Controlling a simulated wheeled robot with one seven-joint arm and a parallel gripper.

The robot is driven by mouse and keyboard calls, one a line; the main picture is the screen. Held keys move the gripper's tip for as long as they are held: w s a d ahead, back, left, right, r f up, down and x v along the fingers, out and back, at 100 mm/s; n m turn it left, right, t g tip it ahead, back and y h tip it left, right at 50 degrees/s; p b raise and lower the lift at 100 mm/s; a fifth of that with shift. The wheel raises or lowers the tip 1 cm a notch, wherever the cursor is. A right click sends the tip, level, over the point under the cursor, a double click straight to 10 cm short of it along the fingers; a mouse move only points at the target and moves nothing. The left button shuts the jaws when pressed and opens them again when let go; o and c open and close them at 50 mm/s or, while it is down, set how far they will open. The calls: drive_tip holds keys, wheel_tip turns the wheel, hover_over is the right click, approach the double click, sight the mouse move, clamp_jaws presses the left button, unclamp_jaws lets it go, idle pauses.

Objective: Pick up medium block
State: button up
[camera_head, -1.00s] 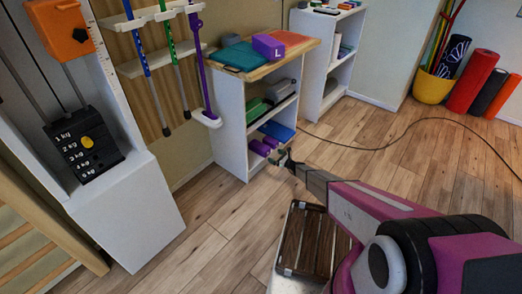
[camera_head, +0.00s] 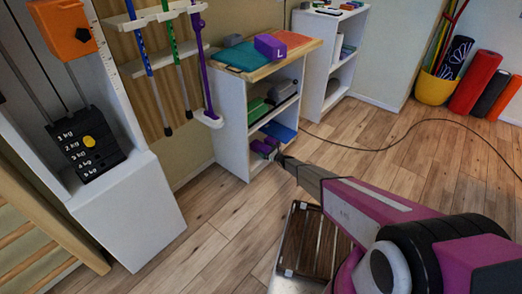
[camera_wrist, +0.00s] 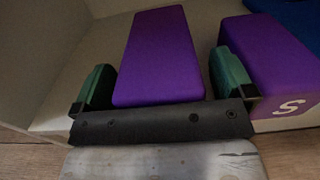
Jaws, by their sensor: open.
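In the wrist view a plain purple block (camera_wrist: 157,50) lies between the two green fingers of my gripper (camera_wrist: 163,78). One finger is on each side; the jaws are open and I cannot tell whether either finger touches it. No letter shows on this block. A second purple block marked S (camera_wrist: 268,62) sits just right of the right finger. In the head view my gripper (camera_head: 277,154) reaches into the lowest shelf, where purple blocks (camera_head: 262,147) are partly hidden. A larger purple block marked L (camera_head: 270,46) rests on the shelf unit's top.
The white shelf unit (camera_head: 231,131) has side walls and a board above the lowest compartment. A blue item (camera_head: 278,131) lies deeper on that shelf. A dark slatted platform (camera_head: 312,243) stands on the floor. A cable (camera_head: 385,147) crosses the open wooden floor.

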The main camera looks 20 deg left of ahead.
drive_tip(key=c, duration=1)
drive_tip(key=shift+r, duration=0.1)
